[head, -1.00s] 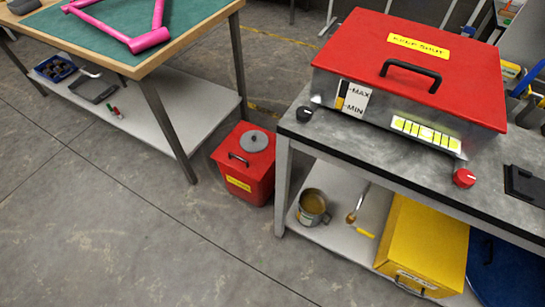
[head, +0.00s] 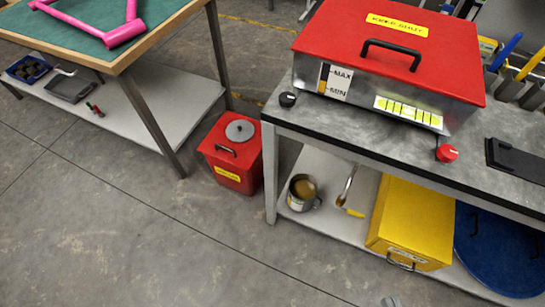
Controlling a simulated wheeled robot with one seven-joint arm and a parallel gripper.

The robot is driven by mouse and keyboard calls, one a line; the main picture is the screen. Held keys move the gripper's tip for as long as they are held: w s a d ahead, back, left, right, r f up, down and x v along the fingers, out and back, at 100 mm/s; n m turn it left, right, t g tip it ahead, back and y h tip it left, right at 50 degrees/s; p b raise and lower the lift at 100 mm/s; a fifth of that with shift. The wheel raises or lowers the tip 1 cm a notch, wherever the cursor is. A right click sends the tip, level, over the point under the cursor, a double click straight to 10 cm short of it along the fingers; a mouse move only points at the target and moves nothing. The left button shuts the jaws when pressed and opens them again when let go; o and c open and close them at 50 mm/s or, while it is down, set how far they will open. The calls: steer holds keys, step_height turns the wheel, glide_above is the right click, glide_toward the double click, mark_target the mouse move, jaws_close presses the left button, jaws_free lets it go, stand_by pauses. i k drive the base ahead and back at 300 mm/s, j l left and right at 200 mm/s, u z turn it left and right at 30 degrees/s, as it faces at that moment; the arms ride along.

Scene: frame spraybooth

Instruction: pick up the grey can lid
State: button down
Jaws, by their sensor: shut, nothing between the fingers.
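The grey can lid (head: 240,130) is a round, flat disc with a small raised spot at its middle. It lies on top of the red bin (head: 232,158), behind the bin's black handle, and nothing covers it. An open can (head: 302,192) with brown contents stands on the lower shelf of the bench to the right, without a lid on it. My gripper cannot be made out in the head view.
The red bin stands on the floor between the green-topped table (head: 85,27) and the grey bench (head: 370,133). A red lidded box (head: 390,40) sits on the bench. A yellow box (head: 411,222) and blue round object (head: 500,250) are below.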

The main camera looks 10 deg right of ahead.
mark_target(240, 131)
steer(key=i+j, duration=0.8)
steer(key=j, duration=0.2)
steer(key=i+j, duration=0.4)
steer(key=j, duration=0.15)
steer(key=i+j+z, duration=0.1)
steer(key=i+j, duration=0.7)
steer(key=j, duration=0.25)
steer(key=i+j, duration=0.35)
steer(key=j, duration=0.15)
